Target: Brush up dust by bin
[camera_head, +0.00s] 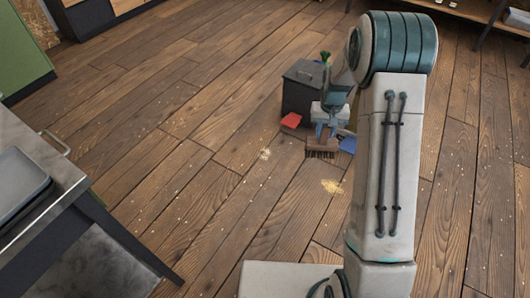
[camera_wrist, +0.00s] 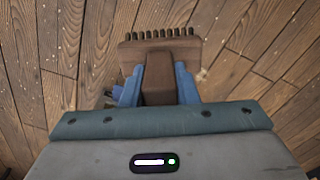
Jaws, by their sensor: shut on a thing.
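My gripper (camera_head: 326,125) is shut on a brown hand brush (camera_head: 323,145). In the wrist view the blue fingers (camera_wrist: 157,84) grip the handle of the brush (camera_wrist: 160,50), and its dark bristles point away from the gripper. In the head view the bristles point down, just above or at the floor; I cannot tell whether they touch. A dark grey bin (camera_head: 300,88) stands behind the brush. A pale dust pile (camera_head: 331,186) lies on the floor in front of the brush, and a smaller dust patch (camera_head: 265,154) lies to its left.
A red item (camera_head: 291,120) lies by the bin's front, and a blue item (camera_head: 347,144) lies right of the brush, partly hidden. A green item (camera_head: 325,57) shows behind the bin. A metal table (camera_head: 60,190) with a tray stands at left. Open plank floor spreads around, with scattered pale specks.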

